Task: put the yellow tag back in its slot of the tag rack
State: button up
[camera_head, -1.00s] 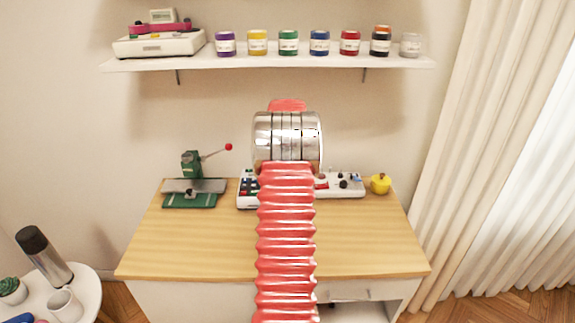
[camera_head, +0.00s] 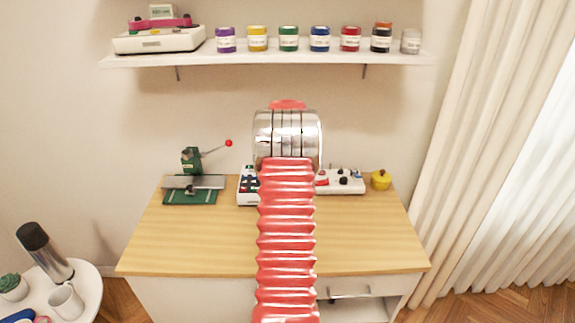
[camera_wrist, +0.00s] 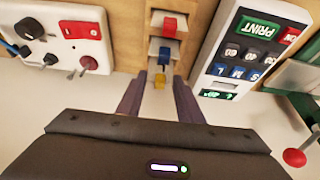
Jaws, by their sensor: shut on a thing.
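My gripper (camera_wrist: 160,88) shows in the wrist view with its two dark fingers on either side of the yellow tag (camera_wrist: 160,77), and it is shut on that tag. The pale tag rack (camera_wrist: 154,45) runs up the picture ahead of the fingers. A red tag (camera_wrist: 169,26) and a blue tag (camera_wrist: 164,53) stand in it, in line with the yellow one. I cannot tell whether the yellow tag is in its slot or just above it. In the head view my own arm hides the rack, the tags and the gripper.
A label printer with a PRINT key (camera_wrist: 258,28) lies close right of the rack. A white control box with knobs and levers (camera_wrist: 85,30) lies to the left. A green press (camera_head: 190,190) and a yellow pot (camera_head: 381,180) stand on the table (camera_head: 190,240), whose front is clear.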

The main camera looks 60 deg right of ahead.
jog(key=shift+f, duration=0.5)
jog(key=o, duration=1.2)
jog(key=shift+c, duration=0.2)
jog(key=shift+r, duration=0.1)
jog(key=v, duration=1.3)
jog(key=shift+r, duration=0.25)
jog(key=shift+s+a, duration=0.1)
jog(key=shift+a, duration=0.05)
